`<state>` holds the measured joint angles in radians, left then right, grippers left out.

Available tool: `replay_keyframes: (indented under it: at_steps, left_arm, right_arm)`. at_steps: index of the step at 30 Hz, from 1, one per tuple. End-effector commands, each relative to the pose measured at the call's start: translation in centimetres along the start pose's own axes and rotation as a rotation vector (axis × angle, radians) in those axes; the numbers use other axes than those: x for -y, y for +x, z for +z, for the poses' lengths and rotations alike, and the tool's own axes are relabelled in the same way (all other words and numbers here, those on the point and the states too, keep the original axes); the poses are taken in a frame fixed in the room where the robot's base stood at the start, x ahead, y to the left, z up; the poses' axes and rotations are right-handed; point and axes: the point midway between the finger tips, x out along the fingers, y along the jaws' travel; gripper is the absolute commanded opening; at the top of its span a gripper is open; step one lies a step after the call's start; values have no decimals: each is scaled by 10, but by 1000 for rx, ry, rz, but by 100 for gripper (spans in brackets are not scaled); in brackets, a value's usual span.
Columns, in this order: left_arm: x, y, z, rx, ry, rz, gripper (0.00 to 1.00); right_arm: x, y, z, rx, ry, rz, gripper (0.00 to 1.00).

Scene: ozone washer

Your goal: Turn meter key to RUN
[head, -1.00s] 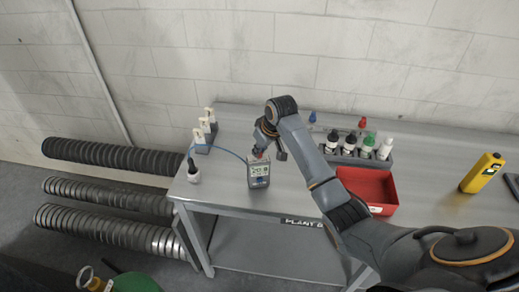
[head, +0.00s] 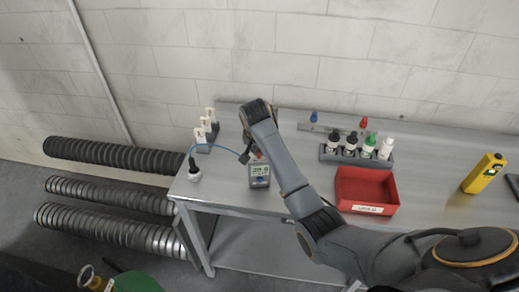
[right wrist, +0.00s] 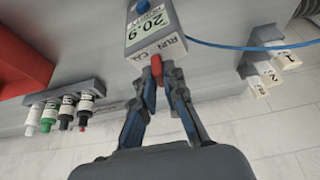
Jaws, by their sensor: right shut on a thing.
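The meter (head: 259,172) is a small grey box with a lit display and a blue knob, near the table's front edge. In the right wrist view the meter (right wrist: 150,35) reads 20.9, with RUN and CAL printed by its edge. The red key (right wrist: 156,68) sticks out at that edge, close to these words. My right gripper (right wrist: 161,78) is shut on the red key, one finger on each side. In the head view my right gripper (head: 250,152) is at the meter's back edge, mostly hidden by its arm. The exact key angle is unclear. My left gripper is not in view.
A blue tube (head: 222,149) runs to the meter's left. White numbered clips (head: 206,128) and a white bottle (head: 194,173) stand left. A bottle rack (head: 357,157), red bin (head: 367,188) and yellow device (head: 483,172) are right. Table front is clear.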

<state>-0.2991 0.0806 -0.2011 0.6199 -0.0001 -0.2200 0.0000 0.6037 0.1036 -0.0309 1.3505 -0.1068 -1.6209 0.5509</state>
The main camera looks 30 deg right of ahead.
Motion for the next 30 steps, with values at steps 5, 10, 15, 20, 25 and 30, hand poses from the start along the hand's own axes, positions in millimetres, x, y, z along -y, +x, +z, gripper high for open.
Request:
replay_keyframes:
  at_steps: [5, 10, 15, 20, 25, 30]
  left_arm:
    - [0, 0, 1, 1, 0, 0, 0]
    - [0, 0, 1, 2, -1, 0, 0]
    - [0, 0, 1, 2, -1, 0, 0]
    - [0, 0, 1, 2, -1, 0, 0]
    - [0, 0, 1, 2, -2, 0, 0]
    - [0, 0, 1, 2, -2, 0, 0]
  right_arm:
    - [2, -1, 0, 1, 150, 60, 0]
    - [3, -1, -1, 0, 267, 109, 0]
    - [2, 0, -1, 0, 335, 137, 0]
    - [2, 0, -1, -1, 338, 139, 0]
    - [2, 0, -1, -1, 337, 139, 0]
    - [2, 0, -1, -1, 336, 139, 0]
